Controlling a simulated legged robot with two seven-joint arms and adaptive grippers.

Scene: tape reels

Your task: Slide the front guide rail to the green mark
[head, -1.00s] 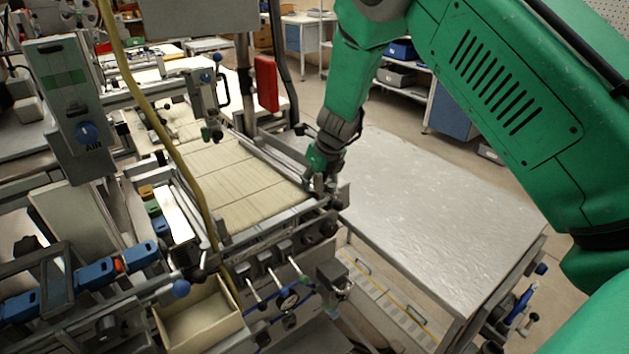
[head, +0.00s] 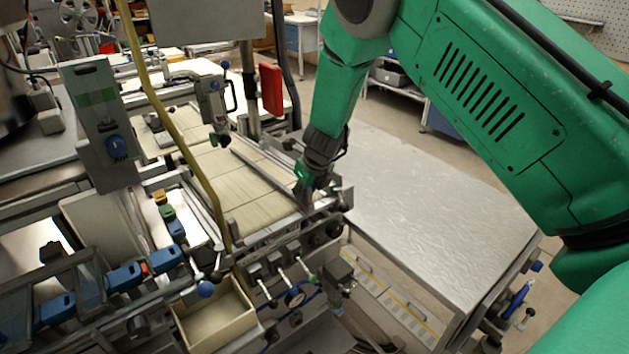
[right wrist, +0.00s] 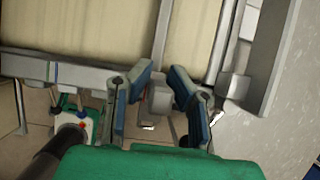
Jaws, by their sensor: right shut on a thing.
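The front guide rail (head: 262,172) is a thin grey bar running lengthwise over the cream belt (head: 222,178). It also shows in the right wrist view (right wrist: 163,35), with belt on both sides. My right gripper (head: 305,197) is at the rail's near end, over the front crossbar. In the right wrist view its blue-padded fingers (right wrist: 163,92) are shut on the grey block at that end. Thin coloured marks (right wrist: 54,71) show on the front crossbar to the left; I cannot tell which is green. My left gripper is not in view.
A bare metal table (head: 430,215) stands right of the machine. A yellow hose (head: 165,110) hangs across the left of the belt.

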